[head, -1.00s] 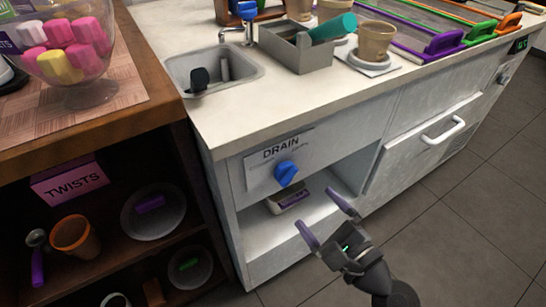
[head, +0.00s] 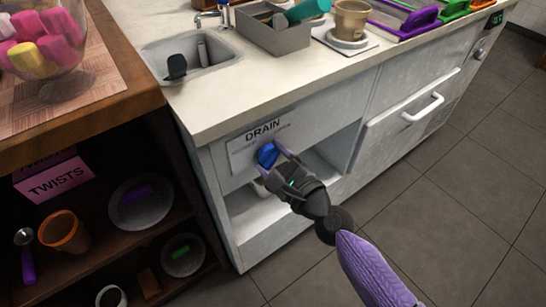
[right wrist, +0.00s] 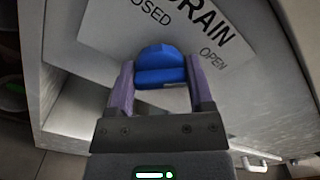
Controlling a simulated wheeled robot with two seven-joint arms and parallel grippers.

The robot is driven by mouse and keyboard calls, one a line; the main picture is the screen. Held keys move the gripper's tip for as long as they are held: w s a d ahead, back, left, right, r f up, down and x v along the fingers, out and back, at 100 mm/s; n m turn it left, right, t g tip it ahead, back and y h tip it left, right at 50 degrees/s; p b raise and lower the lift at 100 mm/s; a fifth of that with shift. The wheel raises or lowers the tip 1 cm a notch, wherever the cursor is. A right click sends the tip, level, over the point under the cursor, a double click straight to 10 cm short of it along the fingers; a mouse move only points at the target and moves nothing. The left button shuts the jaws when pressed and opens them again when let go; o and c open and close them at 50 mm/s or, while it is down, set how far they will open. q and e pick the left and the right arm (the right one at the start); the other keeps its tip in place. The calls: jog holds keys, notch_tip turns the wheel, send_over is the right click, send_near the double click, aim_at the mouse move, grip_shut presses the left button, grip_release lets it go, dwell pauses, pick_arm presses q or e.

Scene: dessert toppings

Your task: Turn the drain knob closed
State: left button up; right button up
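The blue drain knob (head: 267,154) sits on a white panel labelled DRAIN (head: 236,150) on the counter's front. My right gripper (head: 270,163) is at the knob, with its purple fingers spread on either side of it. In the right wrist view, the knob (right wrist: 161,68) lies between the fingertips of my right gripper (right wrist: 160,75), close to both; I cannot tell whether they touch it. There the label's "OPEN" is at the right, and the partly cut-off "CLOSED" is at upper left. My left gripper is not in view.
An open shelf (head: 262,215) lies under the knob, and a drawer with a white handle (head: 423,107) is to its right. The sink (head: 195,62) is above. A dark wooden shelf unit (head: 95,120) stands at left. Floor in front is clear.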

jog(key=c, duration=0.7)
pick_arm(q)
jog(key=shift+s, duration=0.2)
